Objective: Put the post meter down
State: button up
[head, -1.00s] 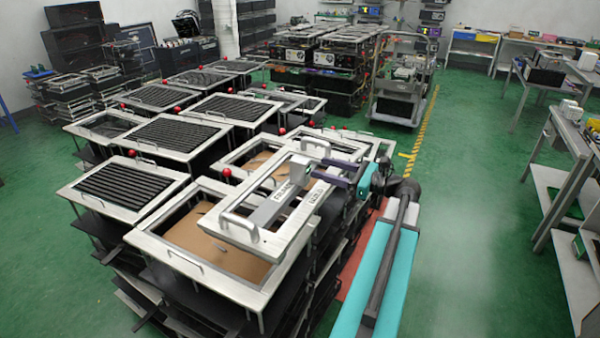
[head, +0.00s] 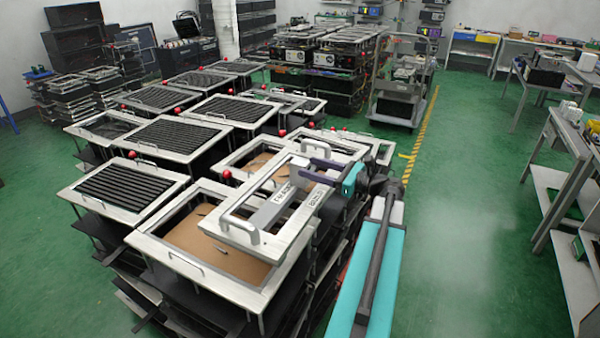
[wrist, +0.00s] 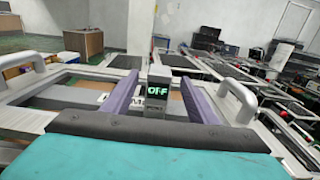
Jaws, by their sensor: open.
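The post meter (wrist: 158,95) is a small grey upright block with a green lit display reading "OFF" in the wrist view. It stands between the two purple fingers of my gripper (wrist: 157,78), with a visible gap on each side. My gripper (head: 304,166) is open, above the pale metal fixture frame (head: 236,232) with handles in the head view. I cannot clearly make out the meter in the head view. Its base is partly hidden behind my gripper in the wrist view, so its contact with the surface below does not show.
A raised handle (wrist: 239,103) stands to the right of my fingers and another handle (wrist: 25,60) to the left. More framed fixtures (head: 132,187) are stacked to the left. Green floor (head: 455,230) lies open on the right, before a workbench (head: 565,130).

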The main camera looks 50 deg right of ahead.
aim_at(292, 161)
jog(key=shift+x, duration=1.8)
jog(key=shift+w+p, duration=0.1)
jog(key=shift+p, duration=0.25)
jog(key=shift+p+x, duration=0.95)
jog(key=shift+x, duration=1.6)
grip_shut()
jog(key=shift+r, duration=0.15)
